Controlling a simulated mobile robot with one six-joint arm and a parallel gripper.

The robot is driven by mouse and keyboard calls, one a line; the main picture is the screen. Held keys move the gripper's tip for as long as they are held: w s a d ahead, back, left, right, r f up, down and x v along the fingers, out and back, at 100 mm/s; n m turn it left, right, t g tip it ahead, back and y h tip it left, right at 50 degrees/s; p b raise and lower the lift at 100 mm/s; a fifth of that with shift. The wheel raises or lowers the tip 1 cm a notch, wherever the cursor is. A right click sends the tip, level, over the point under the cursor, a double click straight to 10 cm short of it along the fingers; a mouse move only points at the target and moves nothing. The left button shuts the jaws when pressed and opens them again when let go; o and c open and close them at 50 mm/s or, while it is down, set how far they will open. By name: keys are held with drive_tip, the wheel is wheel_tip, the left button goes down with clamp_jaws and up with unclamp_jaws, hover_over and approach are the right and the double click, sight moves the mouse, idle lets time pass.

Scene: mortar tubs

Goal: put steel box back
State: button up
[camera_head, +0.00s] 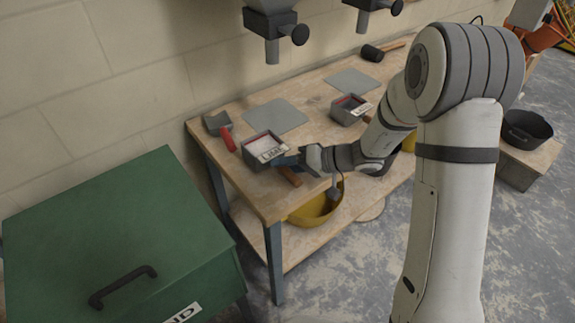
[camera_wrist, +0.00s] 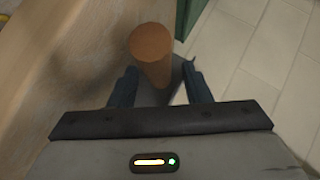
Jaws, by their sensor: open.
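A grey steel box (camera_head: 258,162) with a white label reading LIME and pale contents stands at the near left of the workbench. A brown round wooden handle (camera_head: 291,177) sticks out beside it toward the front edge; whether it joins the box is hidden. My gripper (camera_head: 284,161) is at the box's front right side, low over the bench. In the wrist view, my open fingers (camera_wrist: 159,86) stand on either side of the wooden handle (camera_wrist: 152,55), with gaps visible. A second steel box (camera_head: 345,116) with a label and reddish inside stands farther back on the bench.
The wooden workbench (camera_head: 262,199) carries grey mats (camera_head: 275,116), a grey scoop (camera_head: 214,121) with a red handle and a dark cylinder (camera_head: 372,53). Hoppers (camera_head: 272,25) hang above. A green lidded bin (camera_head: 115,235) stands left. A yellow tub (camera_head: 314,211) sits below.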

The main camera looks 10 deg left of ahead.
drive_tip(key=shift+r+p, duration=0.2)
drive_tip(key=shift+p, duration=0.15)
drive_tip(key=v, duration=1.2)
drive_tip(key=s+d+r+m+t+h, duration=0.1)
drive_tip(key=s+d+r+m+h, duration=0.1)
drive_tip(key=s+d+h, duration=0.4)
drive_tip(key=s+d+r+m+t+h, duration=0.1)
drive_tip(key=s+d+r+m+h, duration=0.2)
drive_tip(key=s+d+h, duration=0.4)
drive_tip(key=s+d+r, duration=0.1)
drive_tip(key=s+d, duration=0.2)
drive_tip(key=s, duration=0.2)
drive_tip(key=shift+b, duration=0.4)
wheel_tip(320, 180, up, 7)
drive_tip(key=p, duration=0.6)
drive_tip(key=shift+s, duration=0.2)
